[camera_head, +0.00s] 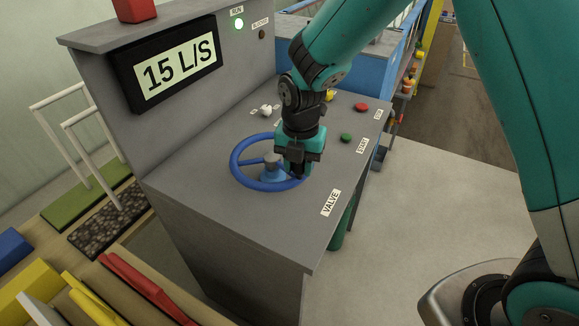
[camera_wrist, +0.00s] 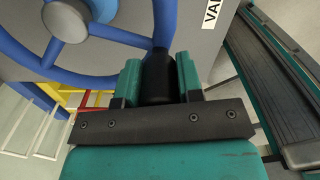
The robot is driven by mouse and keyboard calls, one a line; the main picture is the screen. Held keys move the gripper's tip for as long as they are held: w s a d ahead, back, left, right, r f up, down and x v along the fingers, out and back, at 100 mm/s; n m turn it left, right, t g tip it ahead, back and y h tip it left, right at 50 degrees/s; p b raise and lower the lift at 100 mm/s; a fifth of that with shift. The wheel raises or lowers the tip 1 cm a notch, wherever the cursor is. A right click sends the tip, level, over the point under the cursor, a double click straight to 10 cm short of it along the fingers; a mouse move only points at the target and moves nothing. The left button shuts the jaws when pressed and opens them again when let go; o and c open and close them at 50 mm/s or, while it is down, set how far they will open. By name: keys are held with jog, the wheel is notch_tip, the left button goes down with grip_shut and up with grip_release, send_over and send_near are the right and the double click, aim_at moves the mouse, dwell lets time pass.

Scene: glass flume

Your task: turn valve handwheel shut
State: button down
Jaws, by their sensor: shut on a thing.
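The blue valve handwheel (camera_head: 236,160) lies flat above the grey console top, with a blue spoke and a grey hub. My gripper (camera_head: 297,168) is at the right side of its rim. In the wrist view the wheel (camera_wrist: 112,80) fills the upper left, with its pale hub at the top. There my gripper (camera_wrist: 160,80) is shut on a black handle knob (camera_wrist: 158,72) at the wheel's rim, one teal finger on each side. The display (camera_head: 178,67) reads 15 L/S.
A VALVE label (camera_head: 331,203) lies right of the wheel. A green button (camera_head: 346,137), a red button (camera_head: 361,107) and a white knob (camera_head: 266,110) stand on the console top. The floor right of the console is clear.

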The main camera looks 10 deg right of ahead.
jog(key=shift+w+d, duration=0.5)
jog(key=shift+d, duration=0.2)
jog(key=shift+w+d, duration=0.45)
jog(key=shift+d, duration=0.2)
jog(key=c, duration=0.8)
grip_release()
jog(key=shift+d, duration=0.1)
jog(key=shift+r, duration=0.15)
notch_tip(320, 180, up, 17)
jog(key=shift+r+b, duration=0.1)
jog(key=shift+b, duration=0.85)
